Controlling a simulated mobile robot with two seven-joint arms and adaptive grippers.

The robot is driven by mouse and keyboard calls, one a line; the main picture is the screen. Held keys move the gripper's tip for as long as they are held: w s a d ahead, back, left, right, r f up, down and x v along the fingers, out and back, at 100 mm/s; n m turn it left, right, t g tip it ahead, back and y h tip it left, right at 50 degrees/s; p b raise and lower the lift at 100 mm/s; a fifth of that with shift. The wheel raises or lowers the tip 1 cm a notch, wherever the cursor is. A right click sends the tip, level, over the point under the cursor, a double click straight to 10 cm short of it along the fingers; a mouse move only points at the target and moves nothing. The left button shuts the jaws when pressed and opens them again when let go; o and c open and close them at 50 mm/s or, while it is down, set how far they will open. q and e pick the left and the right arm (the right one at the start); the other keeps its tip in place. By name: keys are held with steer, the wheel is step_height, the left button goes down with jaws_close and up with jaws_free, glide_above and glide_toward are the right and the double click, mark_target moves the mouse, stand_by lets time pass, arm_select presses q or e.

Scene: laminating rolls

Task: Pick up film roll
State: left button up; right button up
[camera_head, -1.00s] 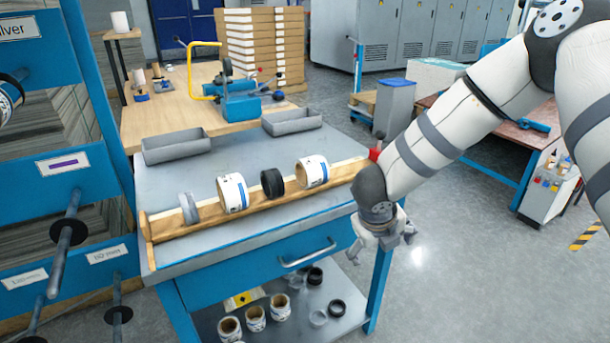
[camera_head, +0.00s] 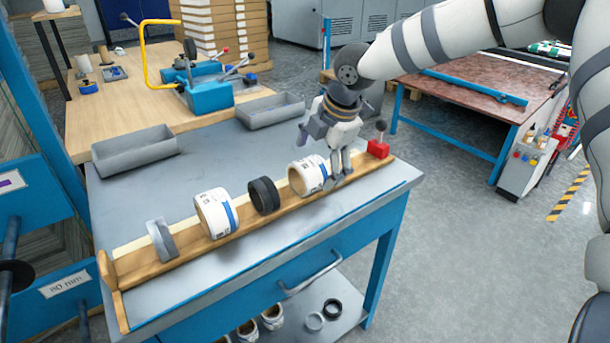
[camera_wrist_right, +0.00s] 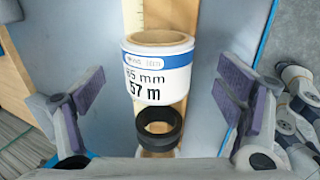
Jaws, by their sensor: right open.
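Two white film rolls with blue bands lie on their sides in a wooden trough on the workbench: a right one (camera_head: 308,175) and a left one (camera_head: 215,212). A black ring (camera_head: 263,196) sits between them. My right gripper (camera_head: 338,178) is open at the right roll, its fingers pointing down and hiding part of that roll's right side. In the right wrist view, a white roll (camera_wrist_right: 158,78) marked "65 mm" and "57 m" lies between the spread purple-padded fingers (camera_wrist_right: 166,106), with gaps on both sides. The black ring (camera_wrist_right: 159,130) shows beside it. My left gripper is not in view.
Two grey bins (camera_head: 135,150) (camera_head: 270,111) stand behind. The bench top (camera_head: 185,180) behind the trough is mostly clear.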

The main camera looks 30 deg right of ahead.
mark_target(313, 164)
steer(key=x, duration=0.4)
steer(key=shift+w+a+f+b, duration=0.1)
steer(key=shift+a+f+b, duration=0.15)
steer(key=shift+f+b, duration=0.15)
steer(key=shift+w+r, duration=0.1)
steer(key=shift+r, duration=0.1)
steer(key=c, duration=1.3)
steer(key=shift+r, duration=0.15)
